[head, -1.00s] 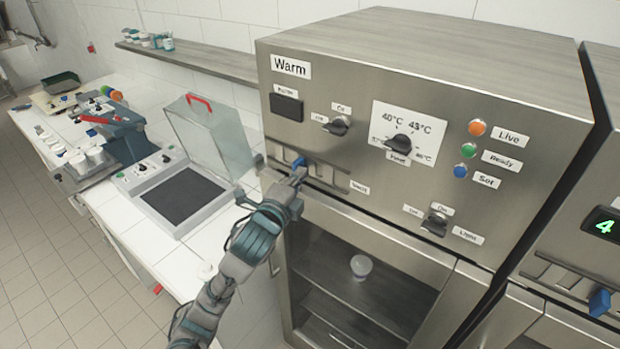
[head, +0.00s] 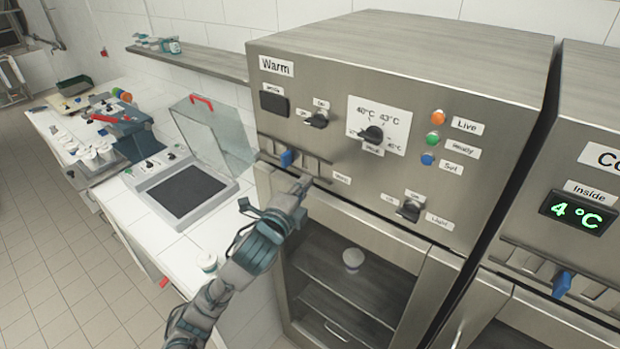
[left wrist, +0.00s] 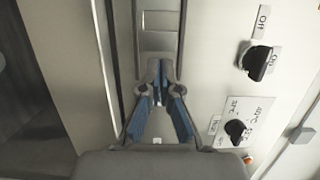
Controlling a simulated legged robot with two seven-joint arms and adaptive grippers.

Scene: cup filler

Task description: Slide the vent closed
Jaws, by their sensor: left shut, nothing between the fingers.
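The vent (head: 313,168) is a slotted strip on the front of the cabinet labelled Warm. Its blue slider knob (head: 286,158) stands in the left part of the strip. My left gripper (head: 303,184) is shut and empty, with its tips just below and right of the knob, apart from it in the picture. In the left wrist view, the blue fingers of the gripper (left wrist: 158,68) are together over the vent strip (left wrist: 160,22); I cannot make out the knob there. My right gripper is not in view.
Dark rotary knobs (head: 373,134) and coloured lamps (head: 433,139) are above and right of the vent. A cold cabinet at right has its own blue slider (head: 562,285). A clear-lidded device (head: 190,190) stands on the counter at left.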

